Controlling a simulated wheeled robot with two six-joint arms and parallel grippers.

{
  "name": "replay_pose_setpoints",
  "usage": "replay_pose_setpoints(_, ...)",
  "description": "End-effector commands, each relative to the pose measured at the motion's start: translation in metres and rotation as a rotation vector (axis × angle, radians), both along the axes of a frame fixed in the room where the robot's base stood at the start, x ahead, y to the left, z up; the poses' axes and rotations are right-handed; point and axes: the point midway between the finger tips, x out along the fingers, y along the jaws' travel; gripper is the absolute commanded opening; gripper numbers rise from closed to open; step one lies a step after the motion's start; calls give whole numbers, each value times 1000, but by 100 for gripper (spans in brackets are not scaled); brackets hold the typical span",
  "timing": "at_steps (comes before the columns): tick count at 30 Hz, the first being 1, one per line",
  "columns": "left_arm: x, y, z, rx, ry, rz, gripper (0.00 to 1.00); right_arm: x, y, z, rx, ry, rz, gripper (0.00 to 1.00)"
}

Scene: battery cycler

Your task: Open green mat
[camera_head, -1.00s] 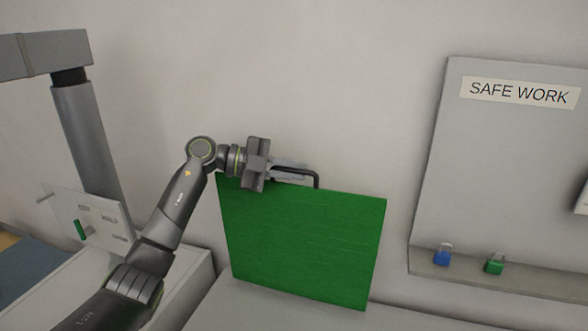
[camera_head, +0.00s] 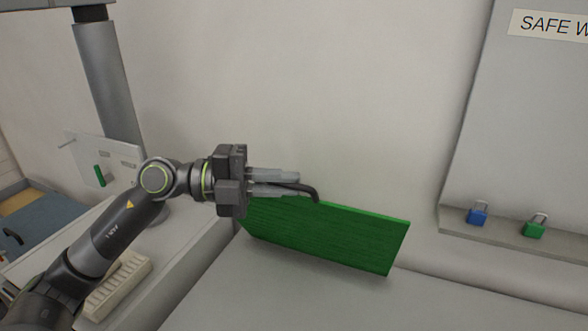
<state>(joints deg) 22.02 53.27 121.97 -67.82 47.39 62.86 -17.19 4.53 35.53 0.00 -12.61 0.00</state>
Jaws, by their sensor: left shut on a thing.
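The green mat (camera_head: 330,232) is a flat, rigid-looking panel on the light grey surface. It shows strongly foreshortened and tilted, with its lower edge on or close to that surface. The gripper hides the mat's upper left corner and part of the handle. My right gripper is not in view.
A grey board with a sign stands at the right; its ledge (camera_head: 520,240) holds a blue padlock (camera_head: 477,214) and a green padlock (camera_head: 534,228). A pale wall is behind the mat. At the left are a pale plate (camera_head: 103,160) and a ribbed beige block (camera_head: 118,285).

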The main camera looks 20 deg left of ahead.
Motion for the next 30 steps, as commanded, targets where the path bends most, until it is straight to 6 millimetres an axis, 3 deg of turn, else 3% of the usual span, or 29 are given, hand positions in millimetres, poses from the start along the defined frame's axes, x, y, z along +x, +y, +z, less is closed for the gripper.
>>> replay_pose_setpoints(1,-8,1,-11,5,-17,1,0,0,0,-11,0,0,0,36)
replay_pose_setpoints(3,-18,1,-16,5,-43,1,0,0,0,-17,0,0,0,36)
replay_pose_setpoints(12,-41,0,-27,2,-116,2,0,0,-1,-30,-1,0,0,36)
replay_pose_setpoints(27,-44,1,-28,0,-130,4,0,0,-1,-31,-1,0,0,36)
replay_pose_setpoints(30,-43,1,-28,0,-130,5,0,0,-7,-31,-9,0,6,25)
